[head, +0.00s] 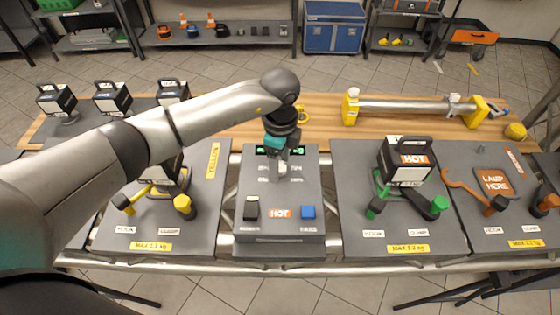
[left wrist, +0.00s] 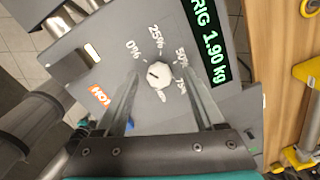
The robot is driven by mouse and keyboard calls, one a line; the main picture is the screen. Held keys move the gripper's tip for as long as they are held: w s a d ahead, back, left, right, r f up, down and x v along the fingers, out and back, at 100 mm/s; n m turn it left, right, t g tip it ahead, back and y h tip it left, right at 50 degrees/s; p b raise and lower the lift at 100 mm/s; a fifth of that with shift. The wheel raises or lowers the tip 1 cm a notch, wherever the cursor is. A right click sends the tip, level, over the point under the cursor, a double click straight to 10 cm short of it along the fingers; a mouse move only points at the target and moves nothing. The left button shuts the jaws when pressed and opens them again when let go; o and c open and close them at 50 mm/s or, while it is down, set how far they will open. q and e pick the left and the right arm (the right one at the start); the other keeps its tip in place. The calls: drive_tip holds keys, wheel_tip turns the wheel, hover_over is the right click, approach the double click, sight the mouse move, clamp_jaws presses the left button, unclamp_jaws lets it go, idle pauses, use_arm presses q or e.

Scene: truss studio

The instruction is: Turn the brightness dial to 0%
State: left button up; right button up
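The brightness dial (left wrist: 160,73) is a round white knob on the grey control panel (head: 257,178). Labels 0%, 25%, 50% and 75% run around it in the left wrist view. A small dark mark shows near its left side; which label it points at is too small to tell. My left gripper (left wrist: 160,80) is open, with one finger on each side of the dial; I cannot tell whether they touch it. My right gripper is not in view.
The panel has a green-lit display (left wrist: 210,45) reading "RIG 1.90 kg", a black rocker (head: 251,207), a HOT label (head: 280,213) and a blue button (head: 308,211). Lamps stand on both sides, including one marked HOT (head: 405,160). A yellow-ended tube (head: 405,106) lies behind.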

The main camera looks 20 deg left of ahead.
sight(280, 167)
use_arm(q)
wheel_tip(280, 167, up, 15)
idle(0.7)
idle(0.3)
